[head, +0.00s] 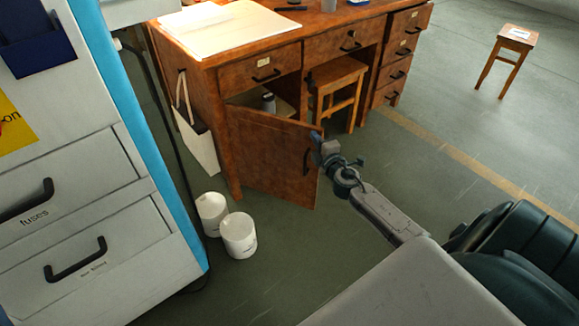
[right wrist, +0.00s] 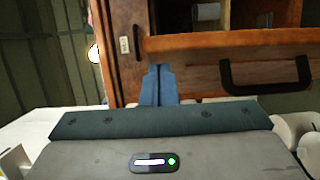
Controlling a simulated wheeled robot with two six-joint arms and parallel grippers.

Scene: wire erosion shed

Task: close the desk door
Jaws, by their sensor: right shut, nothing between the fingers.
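The brown wooden desk (head: 215,85) has its left cabinet door (head: 268,160) swung open toward the front. The door's dark handle (head: 306,161) is near its free edge. In the right wrist view the door's edge (right wrist: 215,42) runs across the picture, with the handle (right wrist: 265,77) below it. My right gripper (head: 317,141) is shut and empty at the upper corner of the door's free edge. In the right wrist view its blue fingers (right wrist: 158,85) are beside the door's edge; I cannot tell whether they touch it. My left gripper is not in view.
Inside the open cabinet stands a grey bottle (head: 268,102). Two white buckets (head: 239,235) are on the floor left of the door. A white bag (head: 195,140) hangs on the desk's side. A stool (head: 338,80) is under the desk. A drawer cabinet (head: 80,215) stands at the left.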

